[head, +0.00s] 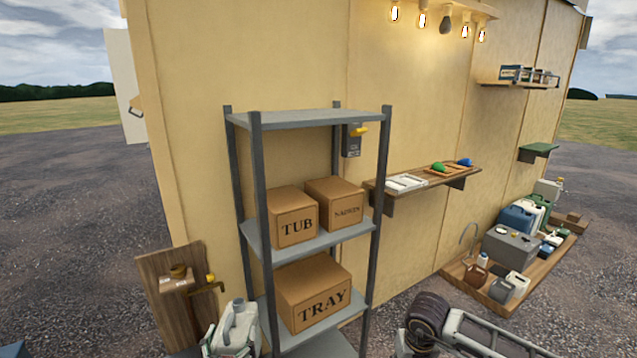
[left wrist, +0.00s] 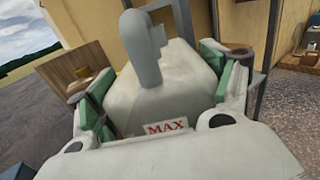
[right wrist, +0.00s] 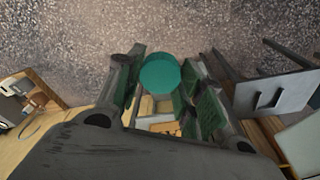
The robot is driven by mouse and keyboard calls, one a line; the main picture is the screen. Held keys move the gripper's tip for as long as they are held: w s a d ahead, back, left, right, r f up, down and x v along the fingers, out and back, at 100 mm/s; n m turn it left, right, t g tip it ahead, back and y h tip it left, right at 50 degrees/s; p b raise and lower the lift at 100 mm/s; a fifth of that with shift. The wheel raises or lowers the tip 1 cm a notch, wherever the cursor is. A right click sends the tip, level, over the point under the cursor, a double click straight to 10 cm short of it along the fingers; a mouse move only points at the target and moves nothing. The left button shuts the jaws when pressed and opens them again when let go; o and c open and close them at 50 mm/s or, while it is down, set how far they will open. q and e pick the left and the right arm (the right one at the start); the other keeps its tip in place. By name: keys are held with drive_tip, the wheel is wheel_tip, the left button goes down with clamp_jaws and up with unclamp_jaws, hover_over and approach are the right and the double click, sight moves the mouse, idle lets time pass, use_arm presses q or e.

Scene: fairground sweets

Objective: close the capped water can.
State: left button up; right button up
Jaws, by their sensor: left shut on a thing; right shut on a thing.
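A white water can (left wrist: 175,85) with a red MAX label fills the middle of the left wrist view. A grey bent piece, spout or handle, rises from its top. My left gripper (left wrist: 158,65) is shut on the can, its green pads at both sides. In the head view the pale can (head: 240,322) shows low, left of the shelf's foot. A round teal cap (right wrist: 160,75) is held in my right gripper (right wrist: 165,82), which is shut on it. The cap is apart from the can. The can's opening cannot be made out.
A grey metal shelf (head: 306,118) with cardboard boxes stands close to the left can. A wooden board with a tap (head: 207,284) leans left of it. A wooden pallet (head: 450,270) with several canisters lies at the right. Gravel lies between.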

use_arm(q)
drive_tip(key=shift+d+r, duration=0.15)
drive_tip(key=shift+r, duration=0.15)
idle(0.4)
drive_tip(key=s+d+r+m+g+h, duration=0.1)
drive_tip(key=d+m+h, duration=0.3)
drive_tip(key=d, duration=0.4)
drive_tip(key=s+d+r+m+g+h, duration=0.2)
drive_tip(key=d+r+m+g+h, duration=0.1)
drive_tip(key=d+h, duration=0.4)
drive_tip(key=shift+s+d+r+m+h, duration=0.15)
drive_tip(key=shift+d+r+m+h, duration=0.2)
drive_tip(key=shift+r+m, duration=0.2)
idle(0.8)
drive_tip(key=shift+d, duration=0.1)
